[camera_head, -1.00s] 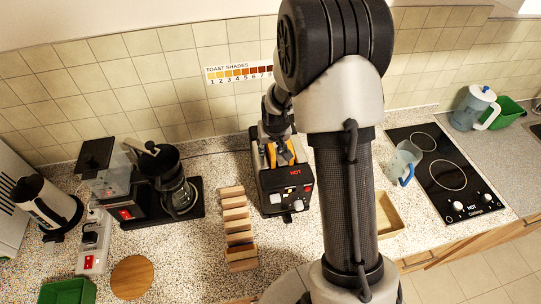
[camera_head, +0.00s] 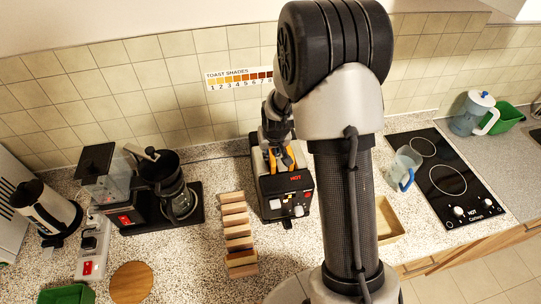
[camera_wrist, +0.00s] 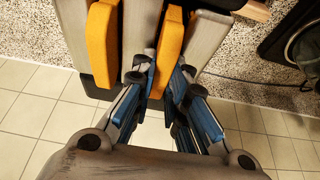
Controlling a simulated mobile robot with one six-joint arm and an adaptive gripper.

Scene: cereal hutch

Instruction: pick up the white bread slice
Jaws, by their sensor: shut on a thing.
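Two orange-tan bread slices stand upright in the slots of the black toaster (camera_head: 284,190), which shows a red HOT sign. In the wrist view one slice (camera_wrist: 103,42) is at the left, with no finger on it. The other slice (camera_wrist: 168,52) is between the fingers of my gripper (camera_wrist: 161,78). My gripper is shut on this slice, at the toaster's top. In the head view my gripper (camera_head: 279,143) is above the toaster and partly hides the slots. Neither slice looks white. The lower part of the held slice is hidden.
A wooden rack (camera_head: 236,235) stands left of the toaster. A coffee maker (camera_head: 170,190) is farther left. A tan tray (camera_head: 388,222), a clear jug (camera_head: 404,168) and a cooktop marked HOT (camera_head: 445,180) are to the right. The tiled wall is close behind.

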